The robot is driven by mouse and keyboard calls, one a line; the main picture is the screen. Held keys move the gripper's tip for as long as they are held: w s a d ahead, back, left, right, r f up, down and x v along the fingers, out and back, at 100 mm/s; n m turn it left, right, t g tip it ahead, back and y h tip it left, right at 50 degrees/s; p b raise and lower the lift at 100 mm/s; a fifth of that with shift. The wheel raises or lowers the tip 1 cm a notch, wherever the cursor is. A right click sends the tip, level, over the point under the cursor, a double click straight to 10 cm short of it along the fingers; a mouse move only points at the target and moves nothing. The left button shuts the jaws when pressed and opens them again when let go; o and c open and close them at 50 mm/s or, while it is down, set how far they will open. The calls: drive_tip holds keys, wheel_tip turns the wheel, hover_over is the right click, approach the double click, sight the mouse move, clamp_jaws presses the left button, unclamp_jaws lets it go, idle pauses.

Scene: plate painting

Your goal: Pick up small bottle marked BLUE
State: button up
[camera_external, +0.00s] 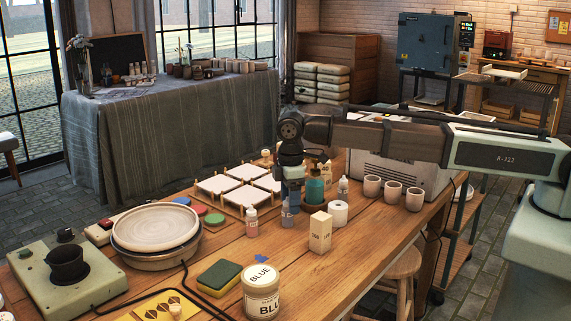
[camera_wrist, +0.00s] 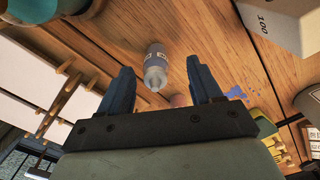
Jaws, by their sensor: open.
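A small bottle with a bluish-grey body and a pale tip (camera_wrist: 155,66) lies in view between and beyond the fingers of my gripper (camera_wrist: 163,80) in the wrist view. Its label is too small to read. What looks like the same bottle (camera_external: 287,216) stands on the table just below my gripper (camera_external: 291,192) in the external view. My gripper points down, open and empty, with the bottle apart from both fingers. A second small bottle, with a reddish label (camera_external: 251,224), stands to its left.
A large jar marked BLUE (camera_external: 261,291) stands at the table's front. A pale box (camera_external: 320,232), a white roll (camera_external: 338,213) and a teal cup (camera_external: 314,188) stand close on the right. White tiles on a wooden rack (camera_external: 216,185) lie behind. A sponge (camera_external: 219,277) lies in front.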

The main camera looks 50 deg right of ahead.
sight(287, 205)
drive_tip(key=shift+w+a+f, duration=0.1)
drive_tip(key=shift+w+f, duration=0.1)
drive_tip(key=shift+f, duration=1.15)
drive_tip(key=shift+w+f, duration=0.2)
drive_tip(key=shift+f, duration=1.1)
drive_tip(key=shift+c, duration=0.4)
drive_tip(key=c, duration=1)
